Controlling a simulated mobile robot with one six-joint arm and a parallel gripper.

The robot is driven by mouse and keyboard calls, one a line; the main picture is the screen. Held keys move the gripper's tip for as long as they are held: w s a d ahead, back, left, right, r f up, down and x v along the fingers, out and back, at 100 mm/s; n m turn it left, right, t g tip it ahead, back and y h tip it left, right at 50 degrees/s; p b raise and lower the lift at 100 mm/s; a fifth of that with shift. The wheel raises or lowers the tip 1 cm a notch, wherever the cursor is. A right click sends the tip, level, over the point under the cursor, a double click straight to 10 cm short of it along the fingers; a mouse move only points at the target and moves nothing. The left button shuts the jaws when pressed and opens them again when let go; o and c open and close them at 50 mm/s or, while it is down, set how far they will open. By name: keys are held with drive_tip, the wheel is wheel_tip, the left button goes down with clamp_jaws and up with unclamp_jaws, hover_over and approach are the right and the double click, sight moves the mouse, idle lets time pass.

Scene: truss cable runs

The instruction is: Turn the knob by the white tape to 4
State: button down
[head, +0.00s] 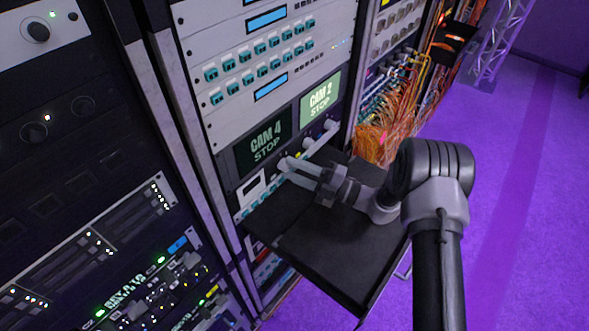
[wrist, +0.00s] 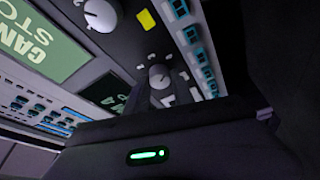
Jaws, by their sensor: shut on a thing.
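A white patch (wrist: 195,93), perhaps the white tape, lies right of that knob. Numbers on the dial are too small to read. Another knob (wrist: 103,14) sits farther up, with yellow tape (wrist: 146,19) between the two.
A black shelf (head: 330,255) juts out of the rack just below my gripper. The CAM 4 screen (head: 264,142) and CAM 2 screen (head: 320,101) are above. Orange cables (head: 375,145) hang to the right. The purple floor (head: 520,200) at right is clear.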

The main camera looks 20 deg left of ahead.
drive_tip(key=shift+m, duration=0.3)
drive_tip(key=c, duration=1.1)
unclamp_jaws()
drive_tip(key=shift+r, duration=0.1)
wheel_tip(320, 180, up, 4)
drive_tip(key=shift+f+p, duration=0.15)
drive_tip(key=shift+p, duration=0.25)
drive_tip(key=s+d, duration=0.2)
drive_tip(key=s, duration=0.2)
drive_tip(key=s+d, duration=0.3)
drive_tip(key=s, duration=0.2)
drive_tip(key=s+d+r, duration=0.1)
drive_tip(key=s+d, duration=0.2)
drive_tip(key=s, duration=0.1)
drive_tip(key=shift+s+r+p, duration=0.1)
drive_tip(key=shift+s+p, duration=0.25)
drive_tip(key=shift+s, duration=0.05)
